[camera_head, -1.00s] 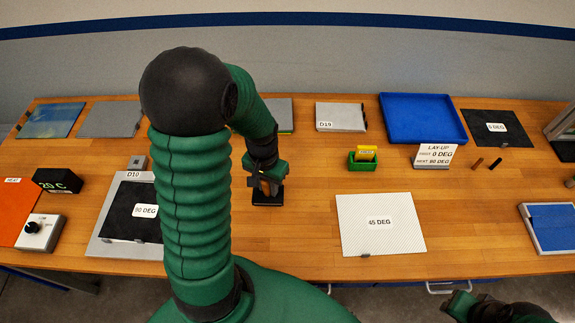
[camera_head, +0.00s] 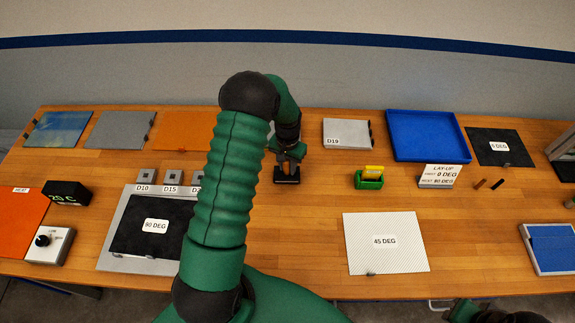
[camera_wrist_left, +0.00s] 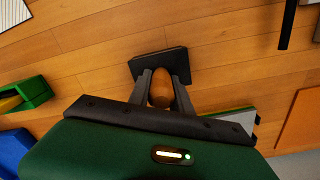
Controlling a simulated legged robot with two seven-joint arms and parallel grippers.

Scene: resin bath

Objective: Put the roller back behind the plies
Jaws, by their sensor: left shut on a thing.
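My left gripper (camera_head: 287,163) is shut on the roller's wooden handle (camera_wrist_left: 160,90), which shows between the fingers in the left wrist view. A flat black block (camera_wrist_left: 150,63) is at the handle's far end; I cannot tell whether it touches the table. The dark 90 DEG ply (camera_head: 140,218) lies on a grey plate at the left. The white 45 DEG ply (camera_head: 385,260) lies at front centre-right. The dark 0 DEG ply (camera_head: 480,142) lies at the back right. My right gripper (camera_head: 462,311) is partly in view at the bottom edge; its jaws are unclear.
A grey D19 plate (camera_head: 345,128), a blue tray (camera_head: 425,132) and an orange sheet (camera_head: 185,126) lie along the back. A green box (camera_head: 369,183) and a LAY-UP sign (camera_head: 440,176) stand right of the gripper. Wood is bare between the two near plies.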

